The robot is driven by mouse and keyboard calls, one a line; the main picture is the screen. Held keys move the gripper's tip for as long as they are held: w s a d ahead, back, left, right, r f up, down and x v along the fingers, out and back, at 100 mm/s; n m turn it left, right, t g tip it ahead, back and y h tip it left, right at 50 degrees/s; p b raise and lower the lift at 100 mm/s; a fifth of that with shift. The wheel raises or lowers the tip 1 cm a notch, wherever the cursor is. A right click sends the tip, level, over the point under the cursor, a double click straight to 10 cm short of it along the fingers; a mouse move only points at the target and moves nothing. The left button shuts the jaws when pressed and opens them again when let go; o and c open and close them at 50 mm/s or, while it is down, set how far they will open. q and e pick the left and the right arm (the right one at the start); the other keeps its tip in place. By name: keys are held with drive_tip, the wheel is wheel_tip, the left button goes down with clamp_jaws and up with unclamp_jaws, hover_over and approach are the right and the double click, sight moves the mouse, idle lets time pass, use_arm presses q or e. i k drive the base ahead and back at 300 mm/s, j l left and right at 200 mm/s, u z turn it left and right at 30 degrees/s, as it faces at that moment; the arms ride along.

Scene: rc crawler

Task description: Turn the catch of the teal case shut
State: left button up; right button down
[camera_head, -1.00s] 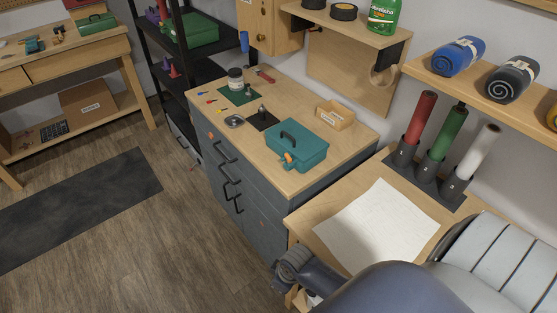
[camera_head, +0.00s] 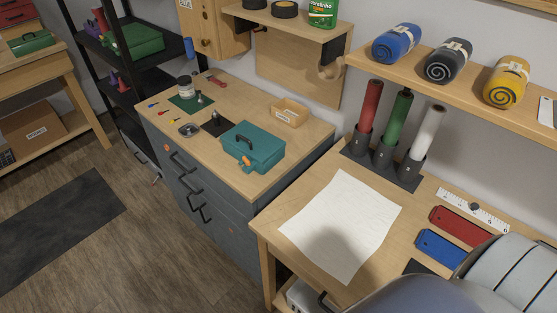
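The teal case (camera_head: 253,147) sits on the wooden top of the grey drawer cabinet, near its front right part. Its lid looks down, with a dark handle (camera_head: 243,140) on top. A small orange catch (camera_head: 249,160) shows on its front left side; whether it is turned is too small to tell. Neither of my grippers shows in the head view. Part of my own arm covers the lower right of the picture, well apart from the case.
A cardboard tray (camera_head: 290,115) stands behind the case. A jar (camera_head: 186,87), a dark mat (camera_head: 216,124) and small tools lie to its left. The right bench holds white paper (camera_head: 342,226) and a rack of rolls (camera_head: 382,163). The floor (camera_head: 140,235) before the cabinet is open.

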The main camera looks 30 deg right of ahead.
sight(247, 162)
drive_tip(key=i+j+z, duration=0.15)
drive_tip(key=z, duration=0.35)
drive_tip(key=i+j+z, duration=0.15)
drive_tip(key=j+z, duration=0.15)
drive_tip(key=z, duration=0.2)
drive_tip(key=j+z, duration=0.3)
drive_tip(key=z, duration=0.15)
drive_tip(key=i+j+z, duration=0.1)
drive_tip(key=j+z, duration=0.25)
drive_tip(key=z, duration=0.15)
